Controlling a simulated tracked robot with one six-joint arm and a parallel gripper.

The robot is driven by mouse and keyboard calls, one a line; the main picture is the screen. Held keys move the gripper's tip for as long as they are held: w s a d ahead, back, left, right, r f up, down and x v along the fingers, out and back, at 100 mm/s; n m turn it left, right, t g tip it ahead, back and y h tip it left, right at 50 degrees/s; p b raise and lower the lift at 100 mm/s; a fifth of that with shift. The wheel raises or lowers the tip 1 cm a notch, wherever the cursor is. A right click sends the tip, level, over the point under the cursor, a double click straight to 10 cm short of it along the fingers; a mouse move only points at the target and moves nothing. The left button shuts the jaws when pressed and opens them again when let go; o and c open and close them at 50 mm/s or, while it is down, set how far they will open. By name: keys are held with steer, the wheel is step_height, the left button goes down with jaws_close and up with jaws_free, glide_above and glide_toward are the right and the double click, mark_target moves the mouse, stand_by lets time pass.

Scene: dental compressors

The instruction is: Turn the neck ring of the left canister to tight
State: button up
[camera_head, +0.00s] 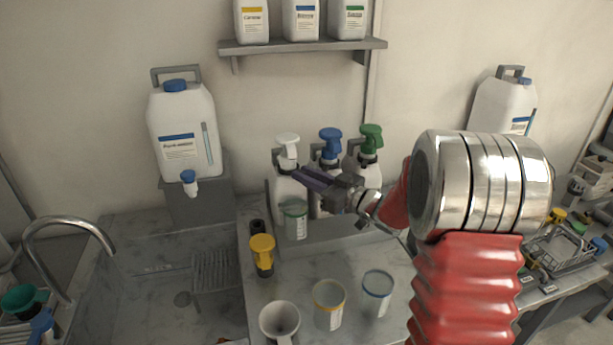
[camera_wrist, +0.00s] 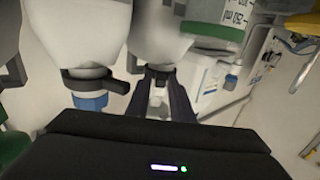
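The left canister (camera_head: 284,187) stands at the left end of a row of three and has a white pump head (camera_head: 288,143). The wrist view looks upside down; there its dark neck ring (camera_wrist: 160,74) shows with the white pump (camera_wrist: 158,97) below it. My gripper (camera_head: 300,176) reaches in from the right, with its fingers pointing at the left canister's neck. In the wrist view the two fingers are apart, one on each side of the neck ring. I cannot tell whether they touch it. The fingers partly hide the canister in the head view.
The blue-pump canister (camera_head: 329,146) and green-pump canister (camera_head: 369,148) stand close to the right. A green-lidded jar (camera_head: 295,219) stands in front. A yellow-topped bottle (camera_head: 262,255), a white mug (camera_head: 279,322) and two jars occupy the counter. A sink (camera_head: 140,275) lies left.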

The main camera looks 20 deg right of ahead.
mark_target(284, 171)
jaws_close()
steer(key=shift+s+a+m+t+h, duration=0.2)
steer(key=shift+m+t+h, duration=0.15)
steer(key=shift+h, duration=0.25)
steer(key=shift+s+a+m+t+h, duration=0.1)
steer(key=shift+a+m+t+h, duration=0.15)
steer(key=shift+a+m+h, duration=1.3)
steer(key=shift+s+a+m+t+h, duration=0.1)
steer(key=shift+a+m+t+h, duration=0.2)
steer(key=shift+m+h, duration=2.35)
steer(key=shift+a+m+t+h, duration=0.2)
steer(key=shift+a+m+h, duration=0.75)
steer(key=shift+h, duration=2.35)
steer(key=shift+w+a+r+m+g+h, duration=0.15)
steer(key=shift+a+m+g+h, duration=0.15)
steer(key=shift+m+h, duration=0.35)
steer(key=shift+w+a+f+m+g+h, duration=0.1)
steer(key=shift+a+m+g+h, duration=0.25)
steer(key=shift+h, duration=0.55)
steer(key=shift+w+a+r+m+g+h, duration=0.15)
steer(key=shift+m+g+h, duration=0.35)
steer(key=shift+h, duration=0.25)
